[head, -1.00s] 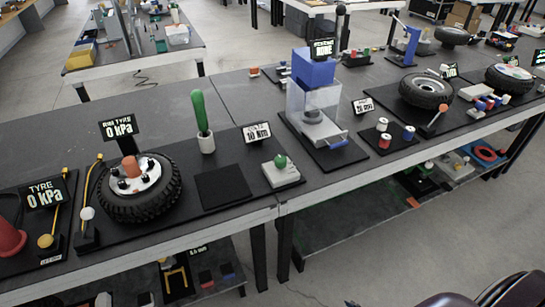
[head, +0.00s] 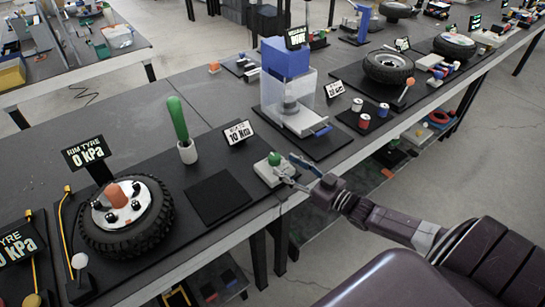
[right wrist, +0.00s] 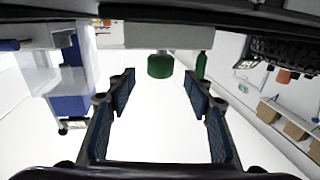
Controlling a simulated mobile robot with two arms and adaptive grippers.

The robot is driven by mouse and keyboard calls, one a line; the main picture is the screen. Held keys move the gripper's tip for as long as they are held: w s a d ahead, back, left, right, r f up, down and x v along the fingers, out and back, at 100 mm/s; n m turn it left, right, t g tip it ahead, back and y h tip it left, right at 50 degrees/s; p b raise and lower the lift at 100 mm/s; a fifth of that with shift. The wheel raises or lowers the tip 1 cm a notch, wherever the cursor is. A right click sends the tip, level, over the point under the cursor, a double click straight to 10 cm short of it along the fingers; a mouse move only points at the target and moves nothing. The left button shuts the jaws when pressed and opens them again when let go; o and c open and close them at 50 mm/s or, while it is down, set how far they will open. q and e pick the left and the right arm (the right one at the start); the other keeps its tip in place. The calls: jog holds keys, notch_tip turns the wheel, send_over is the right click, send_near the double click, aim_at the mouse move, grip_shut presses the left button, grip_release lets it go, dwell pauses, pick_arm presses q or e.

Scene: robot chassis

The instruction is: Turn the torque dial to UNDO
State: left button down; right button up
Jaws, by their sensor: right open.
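The torque dial (head: 274,159) is a green knob on a white block (head: 268,175) at the front edge of the bench. A sign (head: 239,132) behind it reads 10 Nm. My right gripper (head: 290,172) reaches in from the right, close beside the knob, and partly covers the block. In the right wrist view, the green knob (right wrist: 160,66) shows ahead, between the lines of my open right fingers (right wrist: 160,82), and nothing is held. Whether a finger touches the knob cannot be told. Any UNDO marking is too small to read. My left gripper is not in view.
A green-handled tool (head: 178,122) stands in a white cup (head: 187,152) behind left. A black tyre (head: 155,225) sits at left. A blue-topped clear press (head: 285,85) stands at right. A bare black mat (head: 218,197) lies left of the dial.

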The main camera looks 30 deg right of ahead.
aim_at(279, 162)
jog(key=x, duration=0.2)
jog(key=shift+w+a, duration=0.1)
jog(key=shift+w, duration=0.3)
jog(key=shift+x, duration=1.1)
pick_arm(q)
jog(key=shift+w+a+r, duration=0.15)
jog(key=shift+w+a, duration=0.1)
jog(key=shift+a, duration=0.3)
pick_arm(e)
jog(key=shift+w+a+f, duration=0.15)
jog(key=shift+w, duration=0.35)
